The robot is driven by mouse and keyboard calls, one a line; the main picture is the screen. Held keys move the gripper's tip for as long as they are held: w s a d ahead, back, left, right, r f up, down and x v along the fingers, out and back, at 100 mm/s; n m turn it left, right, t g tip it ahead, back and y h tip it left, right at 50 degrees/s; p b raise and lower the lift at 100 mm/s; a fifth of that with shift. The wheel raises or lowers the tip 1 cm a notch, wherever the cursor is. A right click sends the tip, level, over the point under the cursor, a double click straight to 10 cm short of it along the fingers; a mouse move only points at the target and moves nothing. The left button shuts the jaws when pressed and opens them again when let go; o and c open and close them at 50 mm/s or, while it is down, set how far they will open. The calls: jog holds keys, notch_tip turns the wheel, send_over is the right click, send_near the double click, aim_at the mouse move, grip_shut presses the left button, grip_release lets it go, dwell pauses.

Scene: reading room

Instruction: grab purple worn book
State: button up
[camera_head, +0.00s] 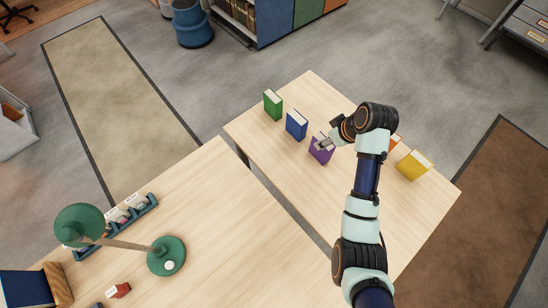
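The purple book (318,155) stands upright on the far wooden table, in a row with other books. My gripper (322,146) reaches in from the right, and its fingertips are at the top right part of the purple book. The fingers overlap the book in this view. I cannot tell whether they touch it, or whether they are open or shut. Part of the book is hidden behind them. The wear on the cover is too small to make out.
A blue book (296,126) and a green book (272,106) stand to the left. An orange book (395,141) and a yellow book (413,166) stand to the right, partly beside my arm. A green lamp (80,224) stands on the near table (225,215).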

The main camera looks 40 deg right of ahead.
aim_at(323, 156)
jog(key=shift+s+d+f, duration=0.45)
jog(key=shift+s+f, duration=0.05)
jog(key=shift+s, duration=0.15)
jog(key=shift+d+f, duration=0.2)
jog(key=shift+b+x, duration=0.35)
jog(key=shift+x, duration=0.65)
jog(key=b+x, duration=0.1)
jog(key=x, duration=0.4)
jog(key=shift+a+f+b, duration=0.1)
jog(key=shift+f+b, duration=0.05)
jog(key=shift+b, duration=0.25)
grip_shut()
